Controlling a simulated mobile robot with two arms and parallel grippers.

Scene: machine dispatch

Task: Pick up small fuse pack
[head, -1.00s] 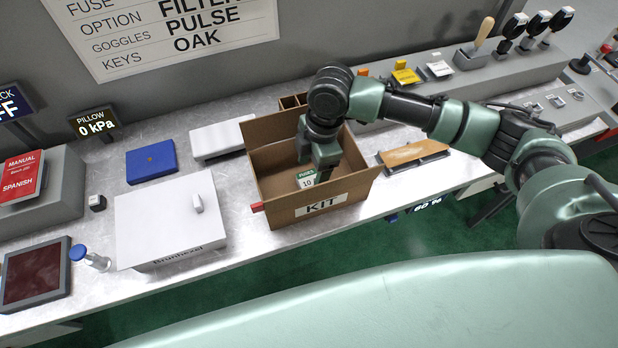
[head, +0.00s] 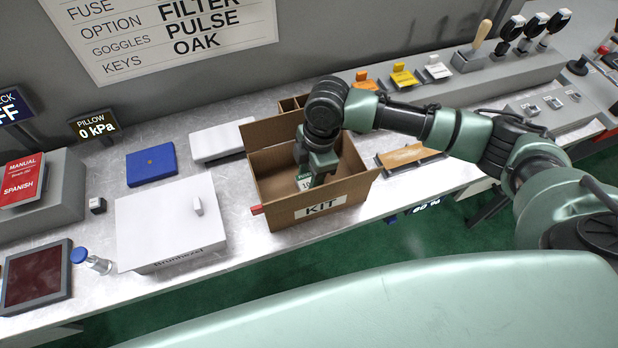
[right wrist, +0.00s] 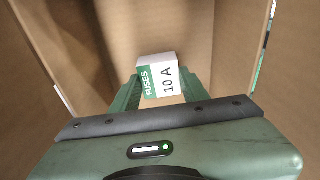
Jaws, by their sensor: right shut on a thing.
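The small fuse pack (right wrist: 158,72), white with a green "FUSES" band and "10 A", sits between the two green fingers of my right gripper (right wrist: 160,90) in the right wrist view. The fingers are shut on its sides. In the head view the pack (head: 303,183) is inside the open cardboard box marked KIT (head: 348,190), and my right gripper (head: 314,176) reaches down into the box, hiding part of the pack. I cannot tell whether the pack touches the box floor. My left gripper is not in view.
Cardboard walls surround the right gripper. A white case (head: 165,222) stands left of the box and a tan board (head: 408,156) lies on a dark holder to its right. A blue box (head: 151,165) and a white block (head: 217,141) lie behind.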

